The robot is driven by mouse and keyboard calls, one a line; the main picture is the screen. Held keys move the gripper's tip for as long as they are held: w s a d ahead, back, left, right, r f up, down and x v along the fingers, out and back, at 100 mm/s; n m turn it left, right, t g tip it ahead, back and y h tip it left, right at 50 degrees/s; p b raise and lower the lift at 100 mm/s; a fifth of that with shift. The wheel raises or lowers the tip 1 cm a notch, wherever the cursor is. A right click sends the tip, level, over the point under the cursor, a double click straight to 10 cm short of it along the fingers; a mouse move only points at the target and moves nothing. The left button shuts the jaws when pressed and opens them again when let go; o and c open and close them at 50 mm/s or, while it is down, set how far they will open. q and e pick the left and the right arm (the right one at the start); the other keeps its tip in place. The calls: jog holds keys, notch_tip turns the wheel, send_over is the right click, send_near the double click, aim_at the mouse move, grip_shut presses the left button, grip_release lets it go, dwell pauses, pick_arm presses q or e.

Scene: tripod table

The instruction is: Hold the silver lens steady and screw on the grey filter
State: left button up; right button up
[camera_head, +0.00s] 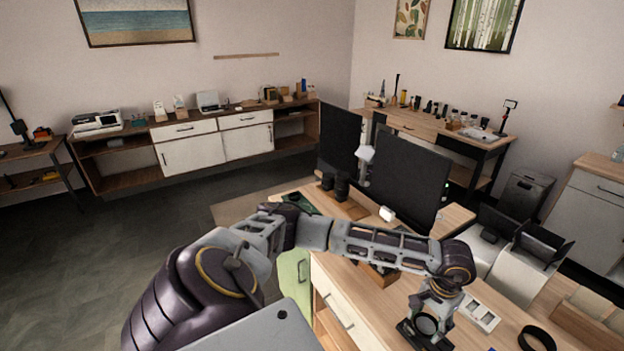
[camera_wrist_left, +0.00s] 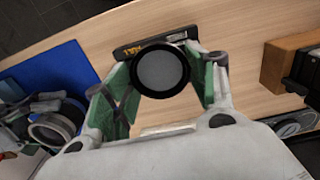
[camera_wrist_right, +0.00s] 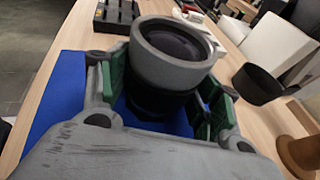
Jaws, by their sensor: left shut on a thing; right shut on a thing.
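The grey filter (camera_wrist_left: 162,72), a grey disc with a black rim, sits between the green pads of my left gripper (camera_head: 427,318), which is shut on it above the table (camera_head: 510,322). The silver lens (camera_wrist_right: 158,70) has a wide silver ring over a black barrel. It stands open end up between the pads of my right gripper (camera_wrist_right: 165,95), which is shut on it above a blue mat (camera_wrist_right: 60,95). A ringed lens-like shape also shows at the lower left of the left wrist view. The filter and lens are apart. My right gripper is out of the head view.
A black ring (camera_wrist_right: 258,84) and a wooden spool (camera_wrist_right: 300,154) stand right of the lens. A wooden block (camera_wrist_left: 285,62) is at the right. Monitors (camera_head: 408,180) stand at the back.

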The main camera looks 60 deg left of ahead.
dwell(0.3)
pick_arm(q)
jog(key=w+d+r+m, duration=0.2)
jog(key=w+d+r, duration=0.1)
jog(key=d, duration=0.8)
jog(key=w+d+r+m, duration=0.2)
jog(key=d+r, duration=0.4)
jog(key=d, duration=0.4)
jog(key=shift+w+d+m, duration=0.3)
jog(key=shift+w+d, duration=0.1)
jog(key=shift+r, duration=0.1)
jog(key=shift+f, duration=3.35)
jog(key=shift+f, duration=0.7)
dwell(1.0)
